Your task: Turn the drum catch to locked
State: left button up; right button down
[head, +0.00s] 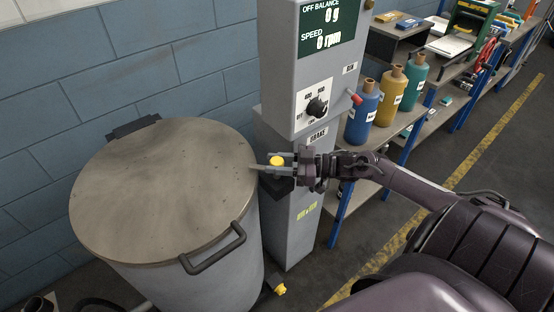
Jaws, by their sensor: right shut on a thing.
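The grey drum (235,255) stands at left with its round, stained lid (160,190) down and a dark handle (213,250) at its front. My right gripper (275,163) reaches in from the right to the gap between the lid's right edge and the grey control column. It is shut on a yellow knob (277,160), which sits above a dark block (276,184) beside the column. The knob appears to be the drum catch; its locked or unlocked position cannot be read. My left gripper is not in view.
A yellow-tipped pedal (280,289) is low at the drum's base. Shelves with coloured bottles (388,95) stand behind.

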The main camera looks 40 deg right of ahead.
jog(key=c, duration=1)
grip_release()
jog(key=v, duration=0.7)
jog(key=shift+s+d, duration=0.2)
jog(key=shift+d, duration=0.1)
